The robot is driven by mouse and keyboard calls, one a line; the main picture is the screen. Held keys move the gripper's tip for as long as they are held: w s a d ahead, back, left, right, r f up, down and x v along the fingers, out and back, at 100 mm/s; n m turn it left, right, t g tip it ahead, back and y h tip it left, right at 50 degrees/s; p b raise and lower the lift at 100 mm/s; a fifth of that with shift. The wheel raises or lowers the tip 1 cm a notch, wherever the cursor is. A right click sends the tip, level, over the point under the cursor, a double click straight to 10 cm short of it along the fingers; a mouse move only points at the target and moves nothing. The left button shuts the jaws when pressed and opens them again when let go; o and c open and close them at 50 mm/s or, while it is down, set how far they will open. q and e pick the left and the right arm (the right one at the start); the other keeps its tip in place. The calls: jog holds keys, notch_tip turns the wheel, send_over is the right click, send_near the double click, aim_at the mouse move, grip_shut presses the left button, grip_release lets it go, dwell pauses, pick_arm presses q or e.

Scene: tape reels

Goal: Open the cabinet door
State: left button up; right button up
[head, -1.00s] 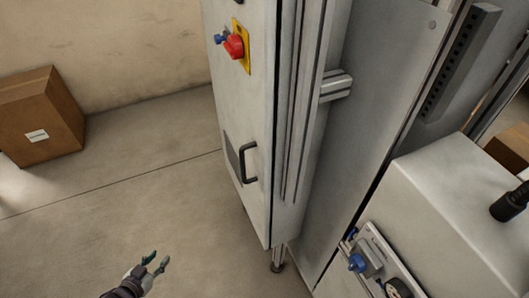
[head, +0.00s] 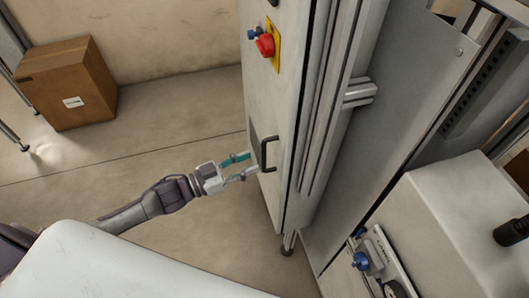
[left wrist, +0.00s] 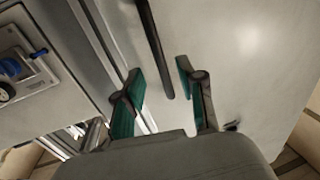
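The cabinet door (head: 262,100) is a tall pale grey panel, and it looks shut. A black bar handle (head: 265,154) is fixed low on it. In the left wrist view the handle (left wrist: 155,45) comes down from the top edge, and its end lies between the fingertips or just beyond them. My left gripper (head: 250,166) is at the handle's near left side in the head view. In the left wrist view its two green-padded fingers (left wrist: 160,72) are apart. Contact with the handle cannot be told. My right gripper is not in view.
A red rotary switch on a yellow plate (head: 276,46) sits higher on the door. A grey machine housing (head: 455,225) with a blue-knobbed panel stands at right. A cardboard box (head: 66,85) is on the floor at back left. The floor left of the cabinet is clear.

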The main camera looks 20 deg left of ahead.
aim_at(264, 169)
pick_arm(q)
jog(key=x, duration=0.5)
jog(key=shift+w+d+p, duration=0.15)
jog(key=shift+w+p, duration=0.05)
jog(key=shift+p, duration=0.2)
grip_shut()
